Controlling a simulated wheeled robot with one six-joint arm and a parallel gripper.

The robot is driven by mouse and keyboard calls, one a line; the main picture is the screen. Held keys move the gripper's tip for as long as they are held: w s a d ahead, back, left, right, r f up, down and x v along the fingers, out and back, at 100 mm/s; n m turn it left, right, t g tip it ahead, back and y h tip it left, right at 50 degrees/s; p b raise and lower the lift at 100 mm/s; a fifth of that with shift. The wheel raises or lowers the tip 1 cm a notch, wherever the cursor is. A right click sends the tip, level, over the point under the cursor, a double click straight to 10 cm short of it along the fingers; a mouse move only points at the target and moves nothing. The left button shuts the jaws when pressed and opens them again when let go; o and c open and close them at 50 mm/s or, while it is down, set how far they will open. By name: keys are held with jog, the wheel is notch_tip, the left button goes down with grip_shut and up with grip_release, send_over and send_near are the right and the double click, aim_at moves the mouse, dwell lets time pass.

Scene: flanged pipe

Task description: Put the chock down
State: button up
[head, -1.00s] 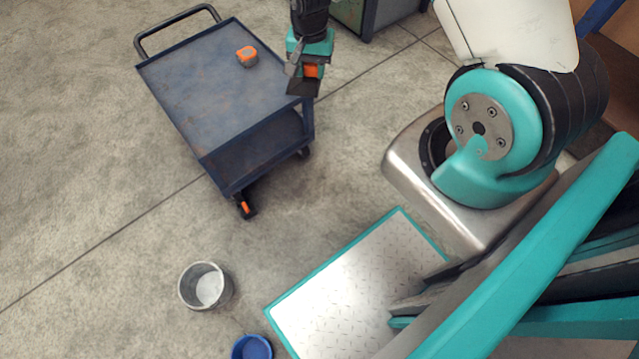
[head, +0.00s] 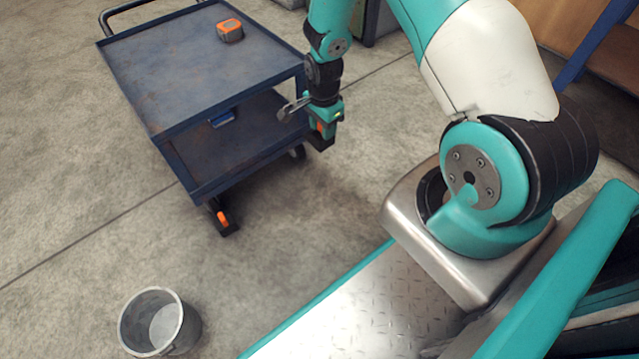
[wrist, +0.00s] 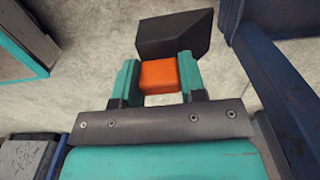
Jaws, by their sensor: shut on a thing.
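The chock is a dark wedge with an orange grip block. In the wrist view the dark wedge (wrist: 175,35) juts out beyond the fingertips. My gripper (wrist: 158,75) has its two teal fingers shut on the orange block. In the head view my gripper (head: 322,122) points down beside the right end of the blue cart, with the chock (head: 321,141) under it. The chock is in the air, apart from the cart as far as I can tell; its height over the floor is hard to judge.
The blue two-shelf cart (head: 190,75) carries an orange and grey object (head: 230,31) on top. A black and orange piece (head: 222,217) sits at its near bottom corner. A grey bucket (head: 158,322) stands on the floor at the lower left. Concrete floor between is clear.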

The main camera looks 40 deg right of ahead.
notch_tip(320, 180, down, 19)
jog(key=b, duration=1.1)
jog(key=shift+f, duration=0.2)
jog(key=shift+r, duration=0.15)
jog(key=o, duration=1.1)
